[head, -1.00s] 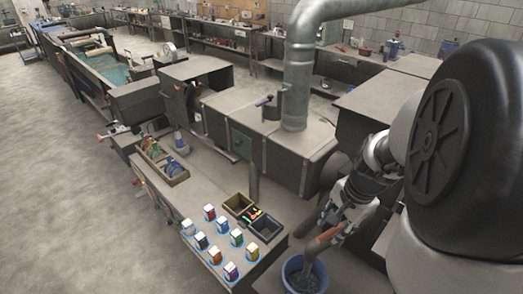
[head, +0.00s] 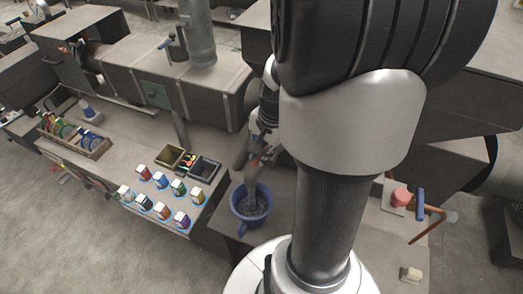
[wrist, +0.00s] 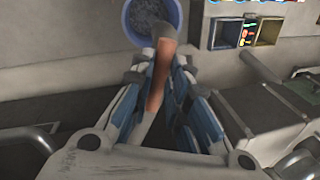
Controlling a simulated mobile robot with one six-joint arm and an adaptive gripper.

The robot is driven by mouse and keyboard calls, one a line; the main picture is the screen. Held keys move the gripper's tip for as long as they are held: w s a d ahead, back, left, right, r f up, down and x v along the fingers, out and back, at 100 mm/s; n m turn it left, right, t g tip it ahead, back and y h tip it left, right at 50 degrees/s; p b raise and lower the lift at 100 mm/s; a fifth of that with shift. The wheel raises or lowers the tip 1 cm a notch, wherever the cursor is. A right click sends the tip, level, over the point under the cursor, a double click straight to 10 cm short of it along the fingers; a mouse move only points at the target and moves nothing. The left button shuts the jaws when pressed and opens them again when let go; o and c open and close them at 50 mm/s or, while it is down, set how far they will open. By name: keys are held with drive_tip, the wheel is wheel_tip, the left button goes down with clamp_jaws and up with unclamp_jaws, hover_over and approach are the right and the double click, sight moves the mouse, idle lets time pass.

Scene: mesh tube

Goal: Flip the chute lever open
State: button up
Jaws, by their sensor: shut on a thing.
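My gripper (head: 258,158) is shut on a copper-brown bar-like piece (wrist: 157,85), which lies between the blue-padded fingers in the wrist view. Its far end points at the blue bucket (wrist: 128,26). In the head view the gripper is just above and behind the bucket (head: 235,222), partly hidden by my arm. Another blue handle (head: 420,203) stands at the right. I cannot tell which is the chute lever.
Two small bins (head: 204,170) and several colored cartons (head: 162,180) stand on the bench left of the bucket. A rack of tools (head: 75,135) is farther left. A red cylinder (head: 401,196) is at the right. The vertical duct (head: 198,35) rises behind.

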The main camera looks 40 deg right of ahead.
clamp_jaws()
drive_tip(key=shift+s+d+n+y+b, duration=0.15)
drive_tip(key=shift+s+n+b, duration=0.25)
drive_tip(key=shift+n, duration=0.45)
drive_tip(key=shift+s+d+n+y+b, duration=0.15)
drive_tip(key=shift+n+b, duration=0.3)
drive_tip(key=shift+n, duration=0.4)
drive_tip(key=shift+a, duration=0.1)
drive_tip(key=o, duration=0.6)
unclamp_jaws()
drive_tip(key=shift+o, duration=0.3)
drive_tip(key=shift+r, duration=0.1)
